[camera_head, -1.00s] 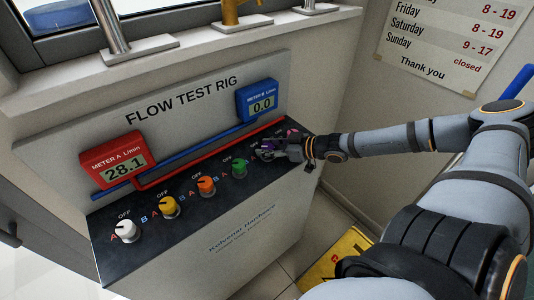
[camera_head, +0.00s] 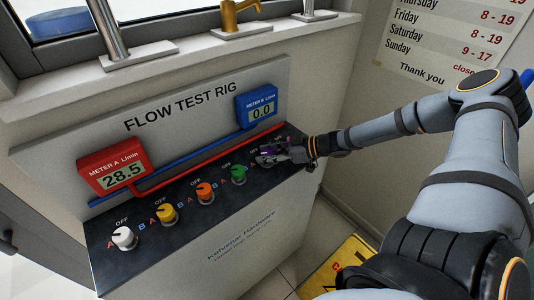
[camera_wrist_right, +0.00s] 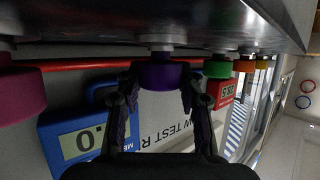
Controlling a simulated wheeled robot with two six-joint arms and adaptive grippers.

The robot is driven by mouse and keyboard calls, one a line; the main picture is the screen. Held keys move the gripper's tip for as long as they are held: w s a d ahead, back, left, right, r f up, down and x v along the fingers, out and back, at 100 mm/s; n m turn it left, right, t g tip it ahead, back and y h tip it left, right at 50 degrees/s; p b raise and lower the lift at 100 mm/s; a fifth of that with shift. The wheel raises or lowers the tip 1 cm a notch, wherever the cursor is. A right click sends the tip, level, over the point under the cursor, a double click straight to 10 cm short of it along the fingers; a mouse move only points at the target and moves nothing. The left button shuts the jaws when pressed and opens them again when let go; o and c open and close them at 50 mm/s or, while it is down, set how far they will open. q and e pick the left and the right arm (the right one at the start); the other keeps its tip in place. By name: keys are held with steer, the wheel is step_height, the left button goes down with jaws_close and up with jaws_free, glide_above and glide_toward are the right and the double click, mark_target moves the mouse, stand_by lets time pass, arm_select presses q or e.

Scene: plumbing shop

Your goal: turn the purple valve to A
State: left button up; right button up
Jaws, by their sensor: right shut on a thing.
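The purple valve is a round knob, seen most clearly in the wrist view (camera_wrist_right: 160,76), on the dark sloping panel of the flow test rig. My right gripper (camera_wrist_right: 158,98) has its two fingers on either side of the knob and is shut on it. In the head view my right gripper (camera_head: 279,156) covers most of this knob, so its pointer and A and B marks cannot be read. The red meter A (camera_head: 116,172) reads 28.5. The blue meter (camera_head: 257,105) reads 0.0. My left gripper is not in view.
Green (camera_head: 238,174), orange (camera_head: 205,192), yellow (camera_head: 167,213) and white (camera_head: 123,238) knobs stand in a row to the left. A magenta knob (camera_wrist_right: 20,95) sits on the purple one's other side. Taps stand on the ledge above. A yellow sign (camera_head: 340,265) is on the floor.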

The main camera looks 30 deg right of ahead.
steer(key=o, duration=1.2)
